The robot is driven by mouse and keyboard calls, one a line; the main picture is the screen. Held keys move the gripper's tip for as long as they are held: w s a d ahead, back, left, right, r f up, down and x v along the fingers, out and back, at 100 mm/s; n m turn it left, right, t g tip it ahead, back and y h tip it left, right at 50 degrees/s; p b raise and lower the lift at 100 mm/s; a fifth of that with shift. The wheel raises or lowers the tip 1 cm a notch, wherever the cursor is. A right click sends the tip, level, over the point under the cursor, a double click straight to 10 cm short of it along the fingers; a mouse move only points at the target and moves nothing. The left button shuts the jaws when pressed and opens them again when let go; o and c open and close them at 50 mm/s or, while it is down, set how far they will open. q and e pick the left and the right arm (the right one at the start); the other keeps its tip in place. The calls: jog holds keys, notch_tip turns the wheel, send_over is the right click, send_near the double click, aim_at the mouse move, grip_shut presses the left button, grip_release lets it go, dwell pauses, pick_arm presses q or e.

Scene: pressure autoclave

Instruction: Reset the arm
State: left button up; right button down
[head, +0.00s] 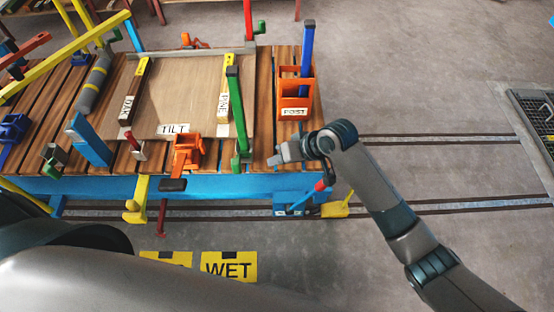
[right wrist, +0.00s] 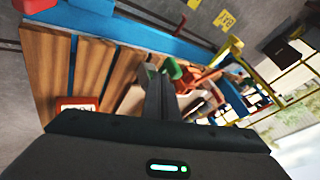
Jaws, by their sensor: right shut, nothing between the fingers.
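My right arm reaches in from the lower right of the head view. Its gripper (head: 279,157) is over the near right corner of the wooden slatted table (head: 262,110), just below the orange box (head: 296,92) labelled POST. The gripper is shut and empty. In the right wrist view the closed fingers (right wrist: 160,92) point across the wooden slats, with red and green parts beyond the tips. I cannot tell the exact height of the gripper over the slats. My left gripper is not in view.
A blue post (head: 307,45) stands in the orange box. A green upright (head: 238,112) and an orange clamp (head: 187,152) stand left of my gripper. A red-tipped lever (head: 322,185) and yellow pedal (head: 337,208) are below it. Floor at right is open, with rails and a grate (head: 540,120).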

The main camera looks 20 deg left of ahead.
dwell(0.6)
jog(key=w+d+f+m+t+b, duration=0.1)
jog(key=d+f, duration=0.2)
jog(key=f, duration=0.3)
jog(key=d+f+m+h, duration=0.1)
jog(key=d+f, duration=0.2)
jog(key=f, duration=0.4)
jog(key=w+d+f+m+t+b, duration=0.1)
jog(key=d+f+m, duration=0.15)
jog(key=f, duration=0.35)
jog(key=s+d+f+h, duration=0.1)
jog(key=s+d+f, duration=0.3)
jog(key=d+f, duration=0.3)
jog(key=s+d+f+h, duration=0.2)
jog(key=s+d+f, duration=0.25)
jog(key=f, duration=0.55)
jog(key=s+d+f+h+b, duration=0.1)
jog(key=s+d+f, duration=0.5)
jog(key=s, duration=0.6)
jog(key=s+d+f+g+h+b, duration=0.1)
jog(key=s+d+f, duration=0.5)
jog(key=s, duration=0.7)
jog(key=s+d+f+g+h, duration=0.1)
jog(key=s+d+f, duration=0.6)
jog(key=s, duration=0.6)
jog(key=shift+d+b, duration=0.4)
jog(key=shift+d, duration=0.15)
jog(key=shift+f+m, duration=0.1)
jog(key=shift+m, duration=0.15)
